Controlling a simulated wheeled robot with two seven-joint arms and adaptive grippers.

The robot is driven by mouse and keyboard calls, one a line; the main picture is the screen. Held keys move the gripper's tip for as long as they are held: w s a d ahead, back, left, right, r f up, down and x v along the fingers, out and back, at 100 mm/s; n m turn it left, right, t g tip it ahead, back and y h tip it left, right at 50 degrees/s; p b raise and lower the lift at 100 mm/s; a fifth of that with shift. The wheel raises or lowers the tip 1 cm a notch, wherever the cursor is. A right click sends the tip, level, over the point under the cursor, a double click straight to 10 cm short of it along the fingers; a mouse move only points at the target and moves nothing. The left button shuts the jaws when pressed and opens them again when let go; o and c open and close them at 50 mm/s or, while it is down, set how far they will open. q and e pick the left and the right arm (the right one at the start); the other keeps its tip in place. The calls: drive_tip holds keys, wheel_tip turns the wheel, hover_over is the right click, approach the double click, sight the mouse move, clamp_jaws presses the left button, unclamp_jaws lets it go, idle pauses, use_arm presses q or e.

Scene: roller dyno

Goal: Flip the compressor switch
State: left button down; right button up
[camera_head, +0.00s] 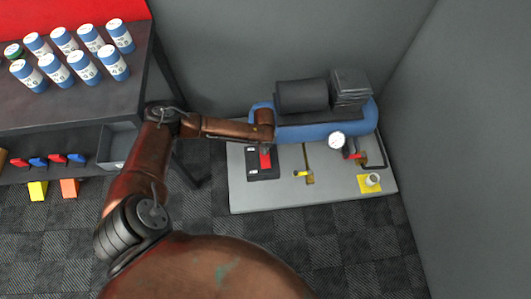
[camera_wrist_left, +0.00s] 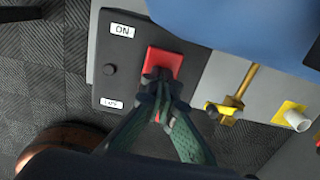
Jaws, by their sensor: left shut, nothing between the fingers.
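The compressor switch is a red rocker (camera_head: 265,161) on a dark box (camera_head: 254,175) at the left of the light grey base. In the left wrist view the red switch (camera_wrist_left: 164,60) lies on the dark panel (camera_wrist_left: 103,50), between an ON label (camera_wrist_left: 122,30) and an OFF label (camera_wrist_left: 112,104). My left gripper (camera_wrist_left: 160,90) is shut and empty, its fingertips over the lower part of the switch. I cannot tell whether they touch it or which way it is tilted. In the head view the left gripper (camera_head: 266,145) is at the box. My right gripper is out of view.
The blue compressor tank (camera_head: 340,119) stands behind the box. A yellow valve (camera_head: 304,173), a gauge (camera_head: 337,140) and a yellow fitting (camera_head: 370,183) are to the right. A shelf (camera_head: 110,95) with several cans is at left, and grey walls are behind and right.

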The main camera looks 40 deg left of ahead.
use_arm(q)
drive_tip(key=shift+r+p, duration=2.45)
drive_tip(key=shift+r, duration=1.05)
drive_tip(key=shift+f, duration=0.1)
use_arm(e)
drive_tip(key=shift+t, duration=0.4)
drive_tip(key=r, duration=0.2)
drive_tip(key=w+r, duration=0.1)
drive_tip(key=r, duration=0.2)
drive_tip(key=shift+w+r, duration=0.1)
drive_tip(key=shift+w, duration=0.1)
